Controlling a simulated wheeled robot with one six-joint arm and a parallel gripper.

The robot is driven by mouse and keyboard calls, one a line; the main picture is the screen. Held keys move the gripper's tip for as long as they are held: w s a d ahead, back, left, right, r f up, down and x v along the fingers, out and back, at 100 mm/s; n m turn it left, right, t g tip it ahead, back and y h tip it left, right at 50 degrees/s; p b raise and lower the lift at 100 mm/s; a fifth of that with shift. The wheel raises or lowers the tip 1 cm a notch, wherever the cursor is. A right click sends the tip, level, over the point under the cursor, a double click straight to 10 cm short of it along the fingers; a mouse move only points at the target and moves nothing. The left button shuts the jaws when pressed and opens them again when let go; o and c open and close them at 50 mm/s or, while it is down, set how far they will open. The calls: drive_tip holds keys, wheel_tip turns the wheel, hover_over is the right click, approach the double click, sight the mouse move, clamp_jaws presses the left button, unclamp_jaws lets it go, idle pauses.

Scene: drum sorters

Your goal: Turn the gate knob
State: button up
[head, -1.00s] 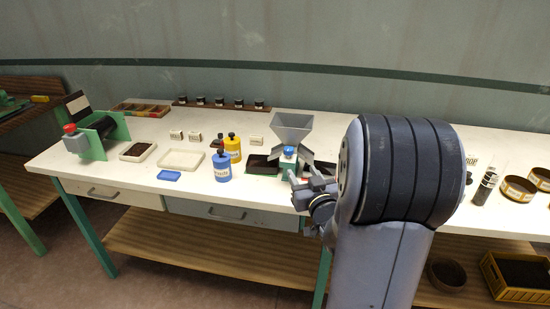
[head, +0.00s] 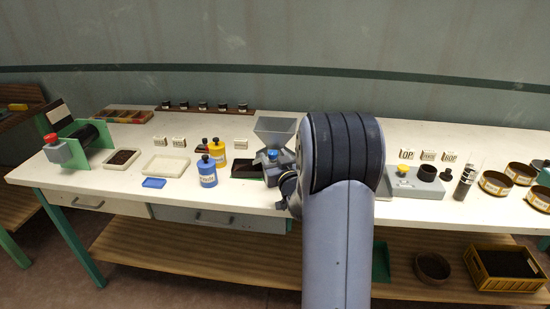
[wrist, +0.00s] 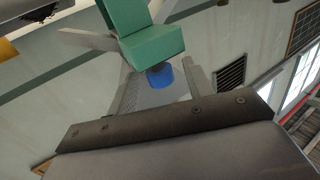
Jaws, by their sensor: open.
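The gate knob (head: 272,154) is a small blue cap on the front of a grey unit under a grey funnel hopper (head: 275,128), on the white workbench. In the wrist view, the blue knob (wrist: 160,77) stands between a green block (wrist: 150,40) and the grey hopper wall (wrist: 150,97). My gripper (head: 284,181) is just in front of the hopper unit, close to the knob, and mostly hidden behind my arm. It is open, and I see nothing held. The dark bolted bar (wrist: 165,122) across the wrist view is my own gripper part. I cannot tell whether anything touches the knob.
A grey box with a yellow knob (head: 403,170) and round sieves (head: 495,183) are right of my arm. The bench front is mostly clear.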

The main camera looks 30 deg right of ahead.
drive_tip(key=shift+c, duration=0.6)
drive_tip(key=c, duration=0.9)
drive_tip(key=shift+d, duration=0.1)
drive_tip(key=shift+n+y, duration=0.8)
drive_tip(key=shift+y, duration=0.5)
drive_tip(key=o, duration=1)
drive_tip(key=shift+m+h, duration=0.4)
drive_tip(key=shift+h, duration=0.3)
